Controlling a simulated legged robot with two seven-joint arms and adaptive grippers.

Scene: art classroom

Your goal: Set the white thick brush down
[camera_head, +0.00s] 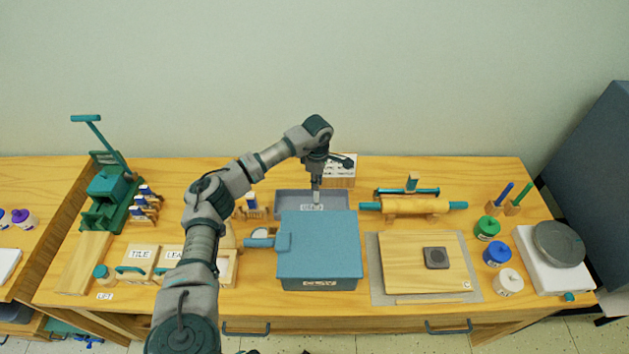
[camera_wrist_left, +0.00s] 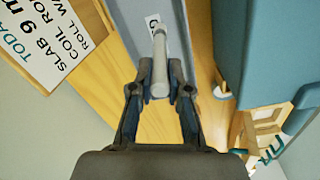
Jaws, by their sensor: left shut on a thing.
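My left gripper (camera_head: 316,180) is shut on the white thick brush (camera_head: 316,197), which points down from the fingers. In the left wrist view the pale, rod-like brush (camera_wrist_left: 160,62) sits between the two dark fingertips (camera_wrist_left: 160,85). The brush is over a shallow grey tray (camera_head: 288,203) with a white label, behind the big blue box. I cannot tell whether the brush touches the tray. My right gripper is not in view.
The blue box (camera_head: 320,245) stands close in front of the tray. A lettered sign (camera_head: 339,170) is behind it to the right. A rolling pin (camera_head: 413,205) lies right of the tray. A wooden board (camera_head: 405,260) and lidded jars (camera_head: 497,253) are further right.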

